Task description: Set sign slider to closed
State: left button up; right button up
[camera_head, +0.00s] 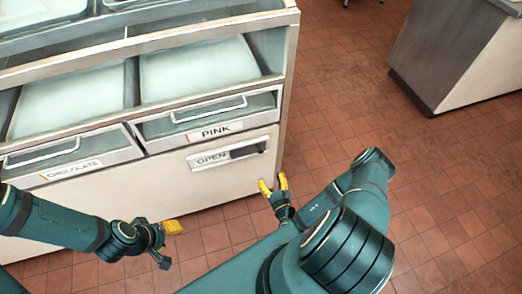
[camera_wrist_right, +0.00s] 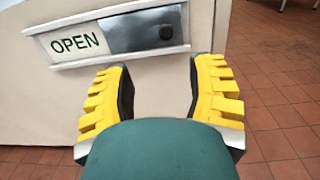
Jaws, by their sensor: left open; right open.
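The sign slider (camera_head: 228,154) is on the front panel of the display case, below the drawer labelled PINK. It shows the word OPEN at its left, with a dark sliding plate at its right. My left gripper (camera_head: 166,243) is open and empty at lower left, away from the sign.
The display case (camera_head: 150,185) fills the upper left, with drawers labelled CHOCOLATE (camera_head: 72,170) and PINK (camera_head: 215,131) and protruding handles. Its right edge ends near the sign. A counter (camera_head: 460,55) stands at upper right. Open tiled floor (camera_head: 345,100) lies between.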

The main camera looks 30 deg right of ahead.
aim_at(261, 152)
jog(key=b+x, duration=0.1)
jog(key=x, duration=0.8)
jog(key=b+x, duration=0.1)
jog(key=x, duration=0.3)
jog(key=shift+w+d+b, duration=0.25)
jog(key=shift+d+b, duration=0.1)
jog(key=shift+d, duration=0.1)
jog(key=shift+h, duration=0.3)
grip_shut()
